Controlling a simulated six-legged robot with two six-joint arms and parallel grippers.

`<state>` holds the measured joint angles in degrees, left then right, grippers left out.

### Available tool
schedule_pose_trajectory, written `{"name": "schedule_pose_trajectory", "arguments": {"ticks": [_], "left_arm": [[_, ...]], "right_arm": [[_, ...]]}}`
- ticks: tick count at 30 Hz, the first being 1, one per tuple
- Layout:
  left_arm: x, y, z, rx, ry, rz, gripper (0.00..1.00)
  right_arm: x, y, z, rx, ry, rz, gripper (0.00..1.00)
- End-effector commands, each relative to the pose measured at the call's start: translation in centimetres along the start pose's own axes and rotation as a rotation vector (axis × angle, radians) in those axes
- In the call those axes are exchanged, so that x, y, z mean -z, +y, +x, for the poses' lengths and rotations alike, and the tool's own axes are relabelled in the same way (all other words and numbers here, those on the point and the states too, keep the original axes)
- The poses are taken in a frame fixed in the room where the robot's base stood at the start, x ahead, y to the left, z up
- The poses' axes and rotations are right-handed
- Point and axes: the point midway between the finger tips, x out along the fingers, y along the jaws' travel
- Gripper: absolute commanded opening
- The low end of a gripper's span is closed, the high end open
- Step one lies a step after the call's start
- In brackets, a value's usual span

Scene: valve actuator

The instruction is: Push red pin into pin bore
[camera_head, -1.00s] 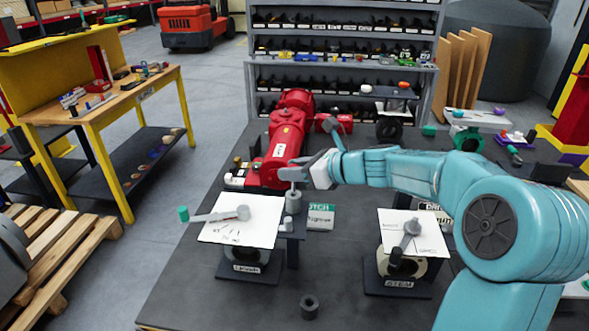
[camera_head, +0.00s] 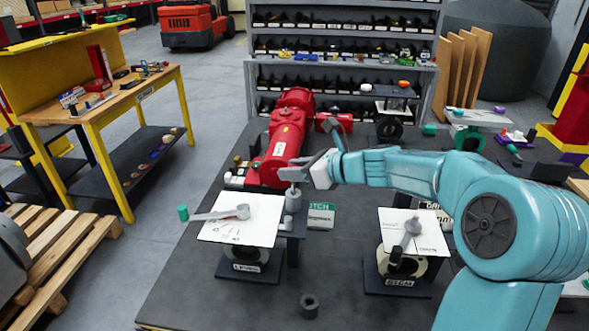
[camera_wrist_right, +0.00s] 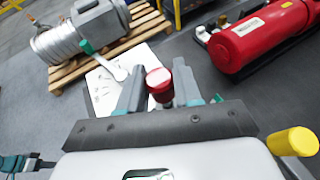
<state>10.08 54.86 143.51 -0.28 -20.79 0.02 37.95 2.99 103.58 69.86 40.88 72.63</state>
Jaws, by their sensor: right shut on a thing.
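My right gripper (camera_head: 300,170) is over the near end of the red actuator in the head view. In the right wrist view its fingers (camera_wrist_right: 160,90) are shut on the red pin (camera_wrist_right: 158,80), whose round red head shows between them. In the head view the pin's red head is hidden by the gripper. A thin grey shaft runs down below the fingertips to a grey cylinder (camera_head: 293,203) at the edge of the left stand. I cannot make out the pin bore or how deep the pin sits. My left gripper is not in view.
The red actuator (camera_head: 285,140) lies just behind the gripper. A white-topped stand (camera_head: 240,232) with a green-ended lever is at left front, and another stand (camera_head: 428,240) at right front. A dark ring (camera_head: 309,305) lies near the front. The dark table between the stands is mostly clear.

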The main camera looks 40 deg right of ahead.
Motion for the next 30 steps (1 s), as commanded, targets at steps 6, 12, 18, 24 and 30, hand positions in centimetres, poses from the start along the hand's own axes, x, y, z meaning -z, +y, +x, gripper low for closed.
{"name": "schedule_pose_trajectory", "arguments": {"ticks": [6, 12, 18, 24, 30], "left_arm": [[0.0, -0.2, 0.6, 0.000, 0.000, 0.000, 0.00], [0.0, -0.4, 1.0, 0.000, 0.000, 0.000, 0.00], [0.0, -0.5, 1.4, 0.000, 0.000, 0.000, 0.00], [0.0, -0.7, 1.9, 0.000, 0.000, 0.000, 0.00], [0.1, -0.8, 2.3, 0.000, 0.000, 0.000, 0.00]], "right_arm": [[0.6, 0.0, 0.3, 0.000, 0.000, 0.000, 0.00], [1.1, 0.0, 0.5, 0.000, 0.000, 0.000, 0.00], [1.6, 0.0, 0.7, 0.000, 0.000, 0.000, 0.00], [2.0, 0.0, 0.8, 0.000, 0.000, 0.000, 0.00], [2.5, 0.0, 1.0, 0.000, 0.000, 0.000, 0.00]]}}
